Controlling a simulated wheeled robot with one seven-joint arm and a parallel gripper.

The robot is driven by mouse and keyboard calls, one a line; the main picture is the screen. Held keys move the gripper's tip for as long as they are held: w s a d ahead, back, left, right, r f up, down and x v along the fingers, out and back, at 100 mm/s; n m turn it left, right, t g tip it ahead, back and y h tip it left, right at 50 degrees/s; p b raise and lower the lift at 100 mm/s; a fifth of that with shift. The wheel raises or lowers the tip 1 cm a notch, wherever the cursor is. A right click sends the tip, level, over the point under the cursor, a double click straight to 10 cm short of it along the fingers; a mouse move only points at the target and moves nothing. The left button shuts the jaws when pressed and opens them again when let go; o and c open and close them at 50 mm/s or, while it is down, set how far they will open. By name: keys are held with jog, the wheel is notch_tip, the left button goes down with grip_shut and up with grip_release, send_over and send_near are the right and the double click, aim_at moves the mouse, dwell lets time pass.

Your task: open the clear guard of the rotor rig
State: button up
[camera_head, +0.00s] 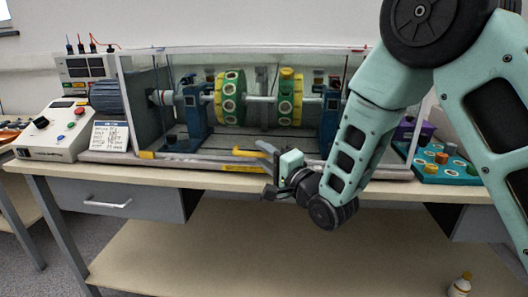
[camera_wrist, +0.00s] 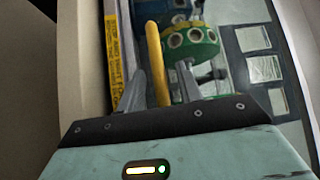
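The rotor rig's clear guard (camera_head: 225,50) stands as a long transparent box over the rig on the bench and looks closed. Inside, a shaft carries a green rotor disc (camera_head: 230,97) and a yellow-green disc (camera_head: 289,98). A yellow handle (camera_head: 250,153) is at the guard's lower front; it also shows in the wrist view (camera_wrist: 156,62). My gripper (camera_head: 268,153) is at the handle's right end. In the wrist view its two fingers (camera_wrist: 160,92) stand apart on either side of the handle, with a gap visible, so it is open.
A control box (camera_head: 52,130) with buttons and a note card (camera_head: 111,136) stand left of the guard. A teal tray (camera_head: 440,170) with colored pieces is at the right. The bench's front edge (camera_head: 200,179) runs just below the guard. A bottle (camera_head: 460,286) stands low at the right.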

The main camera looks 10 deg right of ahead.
jog(key=shift+w+a, duration=0.15)
jog(key=shift+w, duration=0.1)
